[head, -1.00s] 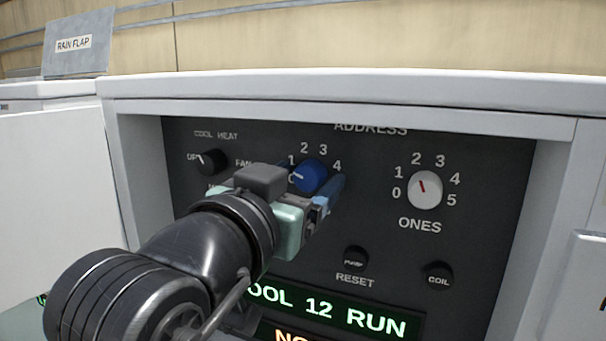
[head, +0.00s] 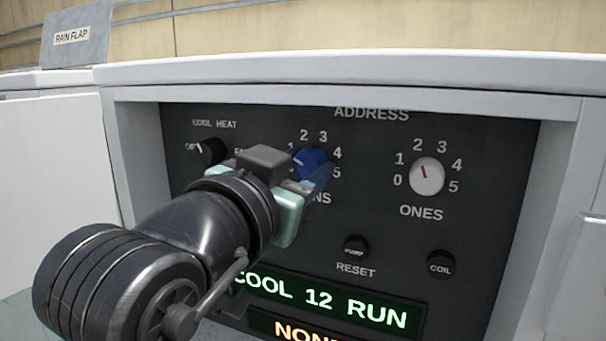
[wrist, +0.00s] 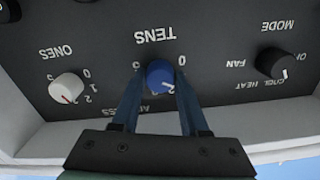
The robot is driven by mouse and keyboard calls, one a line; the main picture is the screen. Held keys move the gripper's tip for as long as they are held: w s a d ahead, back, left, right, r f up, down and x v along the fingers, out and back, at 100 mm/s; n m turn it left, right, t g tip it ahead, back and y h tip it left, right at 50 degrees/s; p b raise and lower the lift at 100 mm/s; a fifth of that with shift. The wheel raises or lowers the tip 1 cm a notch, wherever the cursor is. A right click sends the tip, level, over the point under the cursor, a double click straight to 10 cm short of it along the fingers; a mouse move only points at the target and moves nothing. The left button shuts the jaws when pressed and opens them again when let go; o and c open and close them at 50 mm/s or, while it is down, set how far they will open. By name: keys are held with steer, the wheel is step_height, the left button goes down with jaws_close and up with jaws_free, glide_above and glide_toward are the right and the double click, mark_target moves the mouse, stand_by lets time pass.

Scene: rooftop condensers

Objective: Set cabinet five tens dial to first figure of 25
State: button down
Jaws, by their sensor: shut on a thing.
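The blue TENS dial (head: 311,160) sits on the dark panel under the ADDRESS label, with figures around it. My gripper (wrist: 160,86) is shut on this dial, one blue finger on each side. In the wrist view the panel appears upside down and the dial (wrist: 160,74) sits between the fingertips. Its pale pointer slants up and left in the head view, near the 1. My gripper hides the 0, most of the 1 and part of the TENS label in the head view.
The white ONES dial (head: 427,176) is to the right, its red pointer just left of straight up. A black mode dial (head: 210,150) is to the left. RESET (head: 355,247) and COIL (head: 441,263) buttons are below. A green display (head: 320,300) reads COOL 12 RUN. Pale cabinet walls frame the panel.

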steer(key=m+b, duration=0.3)
steer(key=m, duration=0.1)
steer(key=shift+f+b, duration=0.15)
steer(key=shift+b, duration=0.15)
steer(key=shift+m+b, duration=1.1)
steer(key=shift+m, duration=0.6)
steer(key=shift+c, duration=2.1)
jaws_free()
steer(key=shift+s, duration=0.15)
steer(key=b+v, duration=0.1)
steer(key=v, duration=1.1)
steer(key=shift+s+a, duration=0.2)
steer(key=shift+s, duration=0.15)
